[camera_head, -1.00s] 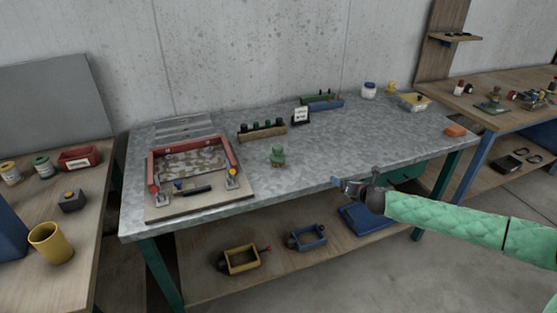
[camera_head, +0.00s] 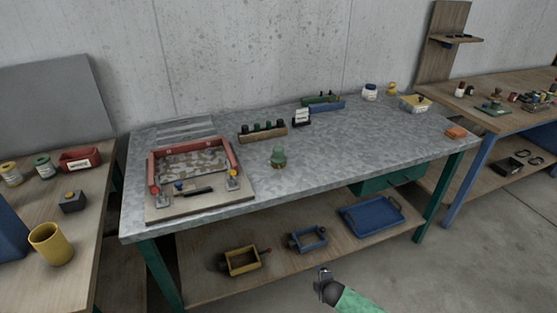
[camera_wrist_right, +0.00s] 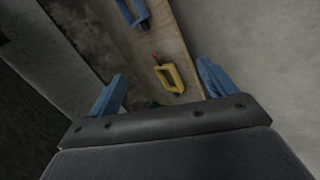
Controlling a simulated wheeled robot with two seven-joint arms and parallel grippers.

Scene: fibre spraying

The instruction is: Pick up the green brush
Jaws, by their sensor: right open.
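The green object does not show in that view. My left gripper is not in view.
A red-edged frame on a board (camera_head: 195,204) lies left on the table. Yellow (camera_head: 241,262) and blue (camera_head: 308,240) frames and a blue tray (camera_head: 372,216) sit on the lower shelf. The tabletop's front right is mostly clear.

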